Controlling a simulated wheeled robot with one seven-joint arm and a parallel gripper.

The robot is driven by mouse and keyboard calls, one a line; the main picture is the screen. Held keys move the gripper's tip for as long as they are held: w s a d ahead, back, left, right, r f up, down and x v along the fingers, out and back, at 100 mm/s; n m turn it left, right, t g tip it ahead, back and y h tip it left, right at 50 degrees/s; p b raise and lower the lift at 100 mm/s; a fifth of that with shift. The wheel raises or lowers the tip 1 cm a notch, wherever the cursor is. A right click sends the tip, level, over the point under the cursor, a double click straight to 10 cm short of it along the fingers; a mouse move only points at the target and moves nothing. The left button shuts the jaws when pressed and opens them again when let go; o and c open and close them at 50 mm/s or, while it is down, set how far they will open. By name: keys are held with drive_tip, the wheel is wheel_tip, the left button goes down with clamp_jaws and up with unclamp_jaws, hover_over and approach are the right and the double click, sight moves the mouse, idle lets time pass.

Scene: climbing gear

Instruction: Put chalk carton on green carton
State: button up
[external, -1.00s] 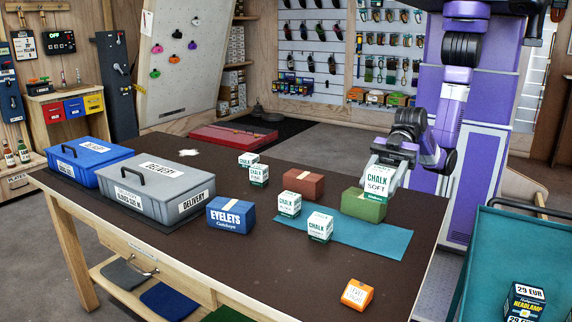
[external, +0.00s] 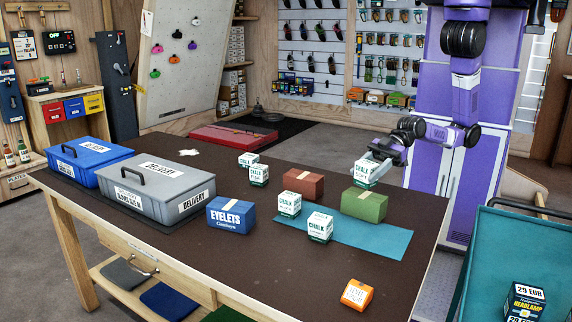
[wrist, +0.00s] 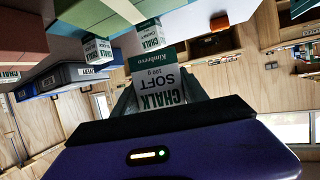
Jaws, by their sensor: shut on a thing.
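My gripper (external: 378,157) is shut on a white chalk carton with green lettering (external: 364,174), marked "CHALK SOFT" in the wrist view (wrist: 158,88). In the external view the carton is upright. Its lower edge meets the far top edge of the green carton (external: 363,208) in the picture. I cannot tell whether it is above that carton or behind it, or whether they touch. The green carton has a pale strip on top and stands at the far edge of the teal mat (external: 378,241).
Other chalk cartons (external: 289,204) (external: 320,227) (external: 259,175) stand to the left. A brown carton (external: 304,184) is left of the green one. The table's front middle is clear.

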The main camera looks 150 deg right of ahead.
sight(364, 160)
drive_tip(key=shift+m+h, duration=0.3)
drive_tip(key=s+r, duration=0.3)
drive_tip(key=shift+s+d+r, duration=0.15)
drive_tip(key=shift+d+r, duration=0.1)
drive_tip(key=shift+r, duration=0.1)
drive_tip(key=shift+f, duration=3.75)
drive_tip(key=shift+f, duration=0.1)
drive_tip(key=shift+f, duration=0.4)
drive_tip(key=o, duration=1.4)
drive_tip(key=shift+o, duration=0.2)
drive_tip(key=shift+r, duration=0.1)
